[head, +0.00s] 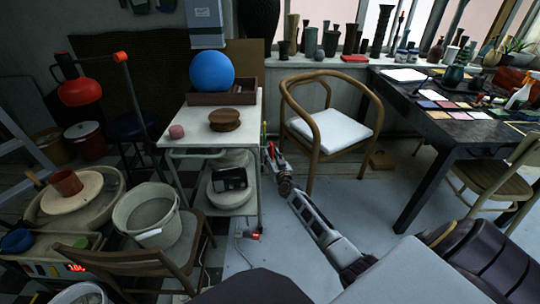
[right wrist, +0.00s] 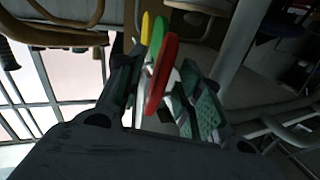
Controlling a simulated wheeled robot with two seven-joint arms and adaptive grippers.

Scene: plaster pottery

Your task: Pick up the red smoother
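The red smoother (right wrist: 161,76) is a flat, rounded strip in the right wrist view. A green smoother (right wrist: 157,42) and a yellow one (right wrist: 145,28) stand beside it. My right gripper (right wrist: 163,98) is open, with its two fingers on either side of the red smoother. I cannot tell whether either finger touches it. In the head view my right gripper (head: 271,158) is at the right side of the white cart, where the smoothers show only as small coloured bits. My left gripper is not in view.
A wooden armchair (head: 331,128) stands close behind and right of my gripper. A dark table (head: 470,128) is farther right.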

